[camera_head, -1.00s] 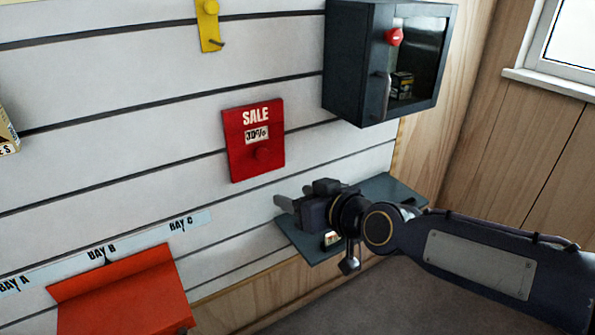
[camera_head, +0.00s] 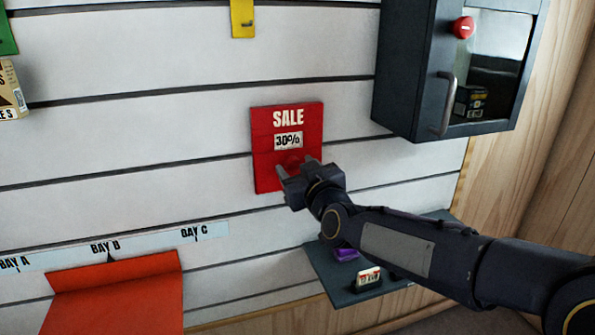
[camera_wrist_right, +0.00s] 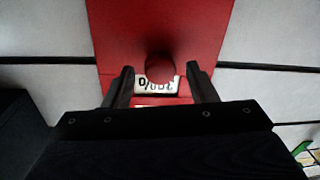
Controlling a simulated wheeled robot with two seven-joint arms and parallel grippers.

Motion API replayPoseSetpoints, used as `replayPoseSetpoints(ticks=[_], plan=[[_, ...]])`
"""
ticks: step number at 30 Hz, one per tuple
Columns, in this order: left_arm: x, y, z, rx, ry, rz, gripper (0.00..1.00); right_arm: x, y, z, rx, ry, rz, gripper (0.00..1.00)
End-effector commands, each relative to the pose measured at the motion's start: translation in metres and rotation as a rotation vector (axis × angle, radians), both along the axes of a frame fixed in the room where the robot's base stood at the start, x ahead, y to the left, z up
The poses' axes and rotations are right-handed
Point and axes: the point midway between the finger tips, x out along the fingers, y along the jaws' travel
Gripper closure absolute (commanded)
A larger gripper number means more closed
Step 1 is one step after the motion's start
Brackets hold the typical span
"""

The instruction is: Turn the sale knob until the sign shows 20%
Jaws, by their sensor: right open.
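The red sale sign (camera_head: 263,140) hangs on the white slatted wall, and its window (camera_head: 288,141) reads 30% in the head view. The round red knob (camera_head: 291,160) sits below the window, partly hidden by my gripper. My right gripper (camera_head: 295,168) is open in front of it. In the right wrist view the sign looks upside down, and the knob (camera_wrist_right: 160,68) shows between and just beyond the two fingertips (camera_wrist_right: 159,72). I cannot tell whether the fingers touch it. My left gripper is not in view.
A dark cabinet (camera_head: 405,70) with a handle and red button juts out at the upper right. A dark shelf (camera_head: 325,268) holding small boxes lies below my right arm. An orange-red tray (camera_head: 120,290) is at the lower left.

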Motion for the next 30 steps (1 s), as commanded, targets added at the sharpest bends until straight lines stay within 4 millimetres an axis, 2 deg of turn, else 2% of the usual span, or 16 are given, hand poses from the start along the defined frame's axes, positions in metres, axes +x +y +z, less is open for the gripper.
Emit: replayPoseSetpoints(ticks=[10, 20, 30], plan=[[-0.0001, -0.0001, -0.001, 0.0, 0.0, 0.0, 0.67, 0.0053, 0.002, -0.0001, 0.001, 0.001, 0.0, 0.48], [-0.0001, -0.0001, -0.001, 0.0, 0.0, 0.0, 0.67, 0.0051, 0.002, -0.0002, 0.0, 0.001, 0.001, 0.91], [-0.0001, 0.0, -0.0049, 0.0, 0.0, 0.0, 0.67, 0.0051, 0.0018, -0.0013, 0.049, 0.017, 0.0, 0.92]])
